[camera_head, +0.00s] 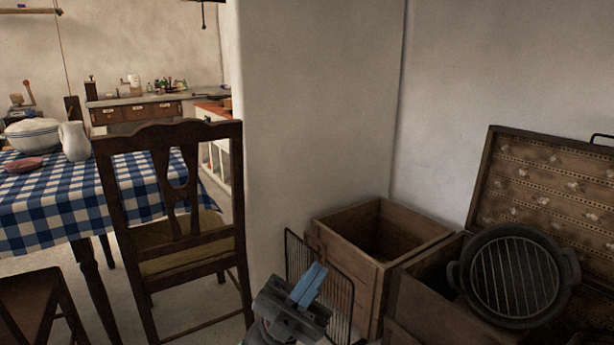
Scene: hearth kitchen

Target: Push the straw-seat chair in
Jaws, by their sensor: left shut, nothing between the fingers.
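The straw-seat chair (180,135) stands left of centre with its dark carved backrest toward me. Its straw seat (170,246) shows through the slats, and its far side faces the table (45,205) with a blue checked cloth. The chair stands at the table's right end; how far its seat reaches under the table cannot be told. My left gripper (312,283) is low in the middle, right of the chair and apart from it. It is shut and empty, in front of a black wire rack. My right gripper is not in view.
A wooden crate (372,277), a black wire rack (342,300) and a round grill pan (515,277) crowd the right. A white wall (315,120) stands behind them. Another dark chair (35,305) is at the lower left. Some bare floor (215,300) shows around the chair.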

